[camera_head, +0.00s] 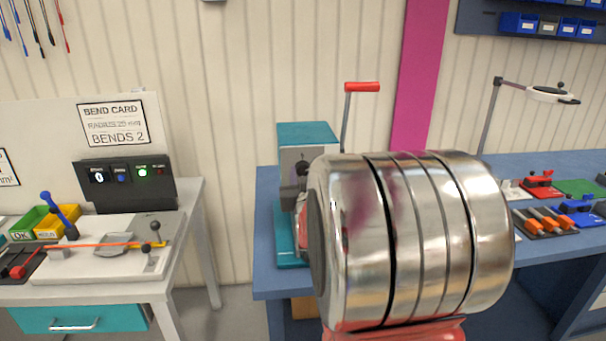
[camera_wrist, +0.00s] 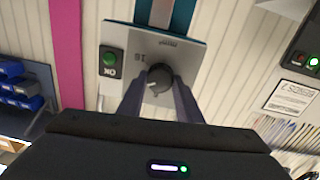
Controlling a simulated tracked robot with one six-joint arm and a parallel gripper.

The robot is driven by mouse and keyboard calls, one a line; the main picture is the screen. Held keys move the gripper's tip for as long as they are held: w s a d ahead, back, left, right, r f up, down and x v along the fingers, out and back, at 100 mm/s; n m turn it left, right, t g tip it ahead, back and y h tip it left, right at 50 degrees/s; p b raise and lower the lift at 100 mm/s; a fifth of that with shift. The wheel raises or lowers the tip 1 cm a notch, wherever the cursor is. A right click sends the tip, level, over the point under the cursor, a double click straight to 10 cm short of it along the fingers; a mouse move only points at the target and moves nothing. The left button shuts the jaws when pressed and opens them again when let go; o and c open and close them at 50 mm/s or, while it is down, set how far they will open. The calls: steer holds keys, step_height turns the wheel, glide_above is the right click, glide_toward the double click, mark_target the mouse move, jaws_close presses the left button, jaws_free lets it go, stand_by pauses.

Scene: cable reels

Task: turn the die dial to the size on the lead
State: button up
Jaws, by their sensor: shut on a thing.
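The die dial (camera_wrist: 159,77) is a dark round knob on a grey plate (camera_wrist: 138,45) in the wrist view. A number printed beside it appears upside down and is too blurred to read surely. My gripper (camera_wrist: 158,88) is shut on the dial, one dark finger on each side of it. In the head view the teal and grey press (camera_head: 308,140) with a red-handled lever (camera_head: 361,88) stands on a blue bench. My own large metal arm link covers much of it, so the dial and fingertips are not clear there. I cannot make out a lead with a readable size.
A green OK button (camera_wrist: 109,63) sits beside the dial on the plate. A white bench (camera_head: 100,287) with a bend card (camera_head: 114,122) and a bending jig is at the left. Tools lie on the blue bench at the right, beneath a lamp (camera_head: 548,93).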

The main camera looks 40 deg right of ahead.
steer(key=shift+a+n, duration=0.1)
steer(key=shift+n, duration=0.4)
steer(key=n, duration=0.5)
steer(key=shift+w+a+f+n, duration=0.1)
steer(key=shift+n, duration=0.2)
steer(key=n, duration=0.5)
steer(key=shift+f+n+t, duration=0.1)
steer(key=shift+n+t, duration=0.2)
steer(key=shift+n, duration=0.1)
steer(key=shift+a, duration=0.1)
steer(key=o, duration=1)
steer(key=shift+o, duration=0.2)
